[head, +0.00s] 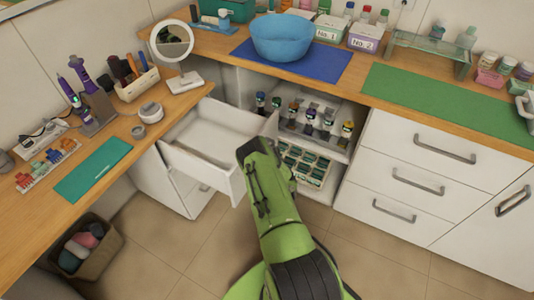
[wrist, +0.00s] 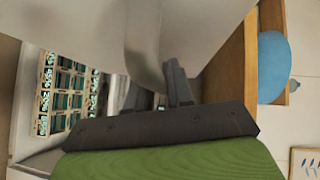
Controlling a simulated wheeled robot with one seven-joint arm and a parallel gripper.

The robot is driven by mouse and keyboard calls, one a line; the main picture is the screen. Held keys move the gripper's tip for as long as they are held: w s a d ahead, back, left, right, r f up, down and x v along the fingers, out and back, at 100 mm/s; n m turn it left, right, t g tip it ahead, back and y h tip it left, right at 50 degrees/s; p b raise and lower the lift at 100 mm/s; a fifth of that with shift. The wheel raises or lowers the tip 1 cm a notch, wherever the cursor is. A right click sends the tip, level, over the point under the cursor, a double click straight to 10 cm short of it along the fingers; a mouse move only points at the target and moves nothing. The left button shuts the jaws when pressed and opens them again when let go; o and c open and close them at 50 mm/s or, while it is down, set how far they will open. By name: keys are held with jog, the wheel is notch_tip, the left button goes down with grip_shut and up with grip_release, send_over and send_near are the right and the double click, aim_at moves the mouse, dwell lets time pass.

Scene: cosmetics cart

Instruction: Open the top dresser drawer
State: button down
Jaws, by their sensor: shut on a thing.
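The top dresser drawer (head: 197,162) is white and stands pulled out from the white cabinet under the left wooden counter, in the head view. Its inside looks empty. My green arm reaches up to the drawer's front and hides the handle and fingers there. In the wrist view, my gripper (wrist: 158,88) has its dark fingers up against the drawer's pale front (wrist: 85,25). It is shut on the drawer handle (wrist: 146,50), a blurred grey shape partly hidden by the fingers.
An open shelf with bottles (head: 310,120) and a crate of small jars (head: 305,165) lies just right of the drawer. A white dresser with closed drawers (head: 420,185) stands farther right. A bin (head: 88,250) sits at the lower left. Tiled floor is clear in front.

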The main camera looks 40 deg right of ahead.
jog(key=c, duration=1.1)
grip_release()
jog(key=p+v, duration=1.2)
jog(key=v, duration=0.3)
jog(key=shift+s+r, duration=0.2)
jog(key=shift+s, duration=0.1)
jog(key=shift+a+f, duration=0.1)
jog(key=shift+a, duration=0.05)
